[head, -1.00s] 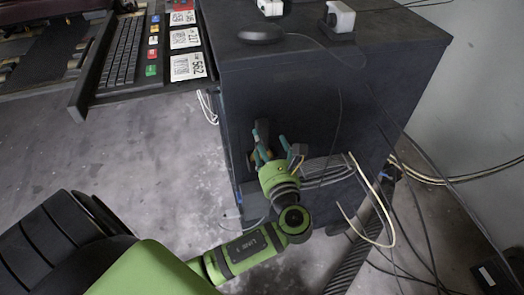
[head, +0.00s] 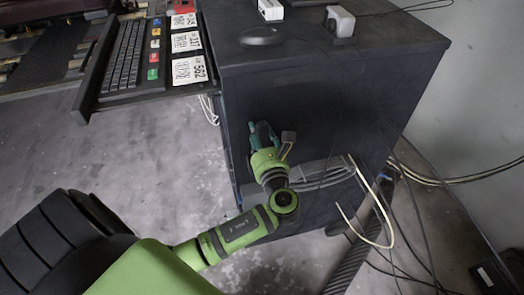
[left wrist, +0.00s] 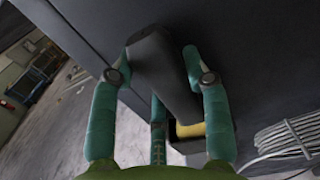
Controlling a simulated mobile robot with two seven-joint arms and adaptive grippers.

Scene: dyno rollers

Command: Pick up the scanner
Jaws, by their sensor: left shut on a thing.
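The scanner (left wrist: 163,75) is a dark grey, elongated body between the teal fingers of my left gripper in the left wrist view. A yellow strip and a dark part show low beside it. My left gripper (head: 263,136) is shut on it, close in front of the dark cabinet's front face in the head view. There the fingers hide most of the scanner. Whether it touches the cabinet cannot be told. My right gripper is not in view.
Coiled grey cables (left wrist: 292,138) hang just right of the gripper. Loose cables lie at right. A keyboard (head: 124,54) is on a tray at upper left. Bare floor (head: 120,155) lies left of the cabinet.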

